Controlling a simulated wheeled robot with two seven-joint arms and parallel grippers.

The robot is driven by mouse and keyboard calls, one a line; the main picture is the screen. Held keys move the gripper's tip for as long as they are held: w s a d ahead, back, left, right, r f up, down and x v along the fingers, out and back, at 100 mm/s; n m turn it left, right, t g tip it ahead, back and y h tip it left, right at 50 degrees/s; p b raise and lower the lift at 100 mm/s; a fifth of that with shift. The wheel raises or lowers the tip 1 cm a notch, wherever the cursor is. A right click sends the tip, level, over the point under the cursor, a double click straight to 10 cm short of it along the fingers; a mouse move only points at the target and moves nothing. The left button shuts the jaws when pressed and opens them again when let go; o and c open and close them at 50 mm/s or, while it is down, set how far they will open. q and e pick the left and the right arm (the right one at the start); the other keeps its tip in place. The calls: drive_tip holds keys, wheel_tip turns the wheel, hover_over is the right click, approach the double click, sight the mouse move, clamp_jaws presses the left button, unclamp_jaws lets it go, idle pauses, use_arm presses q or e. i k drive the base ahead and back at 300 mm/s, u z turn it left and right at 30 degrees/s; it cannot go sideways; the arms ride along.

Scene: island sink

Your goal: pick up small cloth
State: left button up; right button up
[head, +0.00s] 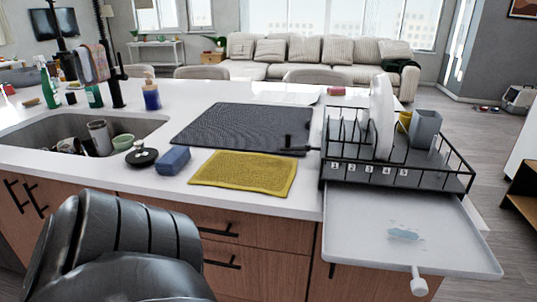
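A yellow, textured small cloth (243,173) lies flat on the white countertop near its front edge. It is left of the dish rack and nothing covers it. A patterned pinkish cloth (93,62) hangs by the black faucet above the sink. A dark rounded link of my own arm fills the lower left of the head view. Neither gripper is in view, so I cannot see their fingers.
A blue sponge (173,159) and a black round stopper (142,157) lie left of the yellow cloth. A dark drying mat (245,128) lies behind it. The black dish rack (340,172) stands right, above a pale tray (385,232). The sink (40,132) holds dishes.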

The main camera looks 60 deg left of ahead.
sight(175, 159)
drive_tip(key=z, duration=0.6)
drive_tip(key=k, duration=1.05)
drive_tip(key=u, duration=1.6)
